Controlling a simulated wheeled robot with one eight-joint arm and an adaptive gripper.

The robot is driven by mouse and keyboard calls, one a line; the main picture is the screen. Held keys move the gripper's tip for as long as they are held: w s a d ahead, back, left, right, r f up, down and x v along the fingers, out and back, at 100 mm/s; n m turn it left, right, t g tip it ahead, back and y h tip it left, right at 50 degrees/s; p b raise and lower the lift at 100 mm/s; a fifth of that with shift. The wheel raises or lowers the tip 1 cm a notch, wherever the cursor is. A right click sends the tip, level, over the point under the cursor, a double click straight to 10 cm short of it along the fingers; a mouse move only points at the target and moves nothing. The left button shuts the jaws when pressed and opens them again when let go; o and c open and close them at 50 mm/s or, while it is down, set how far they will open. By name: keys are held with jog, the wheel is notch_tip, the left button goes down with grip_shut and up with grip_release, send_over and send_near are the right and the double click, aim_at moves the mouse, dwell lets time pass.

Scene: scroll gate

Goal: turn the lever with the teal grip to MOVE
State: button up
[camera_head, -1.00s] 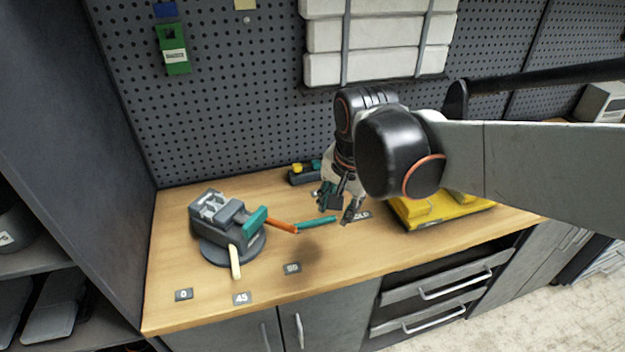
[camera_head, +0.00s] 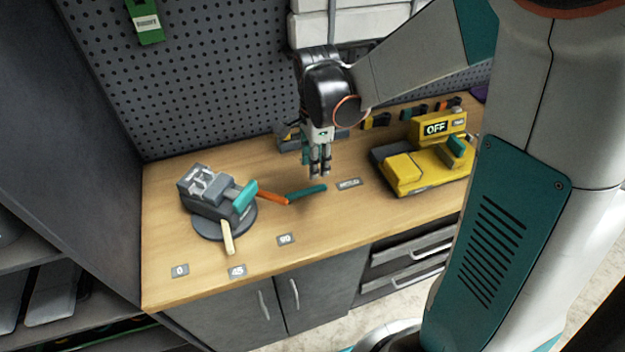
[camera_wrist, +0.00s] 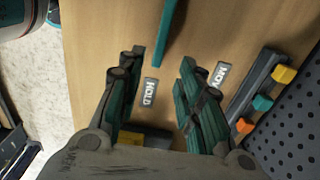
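The lever has an orange arm (camera_head: 272,196) coming from the grey vise (camera_head: 215,192) and a teal grip (camera_head: 306,192). The grip points towards a label (camera_head: 348,184) that reads HOLD (camera_wrist: 149,92) in the wrist view. The MOVE label (camera_wrist: 219,74) lies nearer the pegboard, hidden in the head view. My gripper (camera_head: 320,175) points down above the outer end of the teal grip. In the wrist view my gripper (camera_wrist: 161,65) is open, and the grip's end (camera_wrist: 167,35) shows between the fingertips. I cannot tell whether they touch; nothing appears held.
The vise sits on a round base with a cream handle (camera_head: 228,237) and labels 0, 45 and 90 in front. A yellow unit (camera_head: 405,170) with an OFF display stands right. A grey rail with coloured blocks (camera_wrist: 258,100) is by the pegboard. The bench front edge is clear.

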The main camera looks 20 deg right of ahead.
aim_at(315, 187)
notch_tip(315, 187, down, 8)
jog(key=shift+f+b, duration=0.2)
jog(key=shift+b, duration=1)
grip_shut()
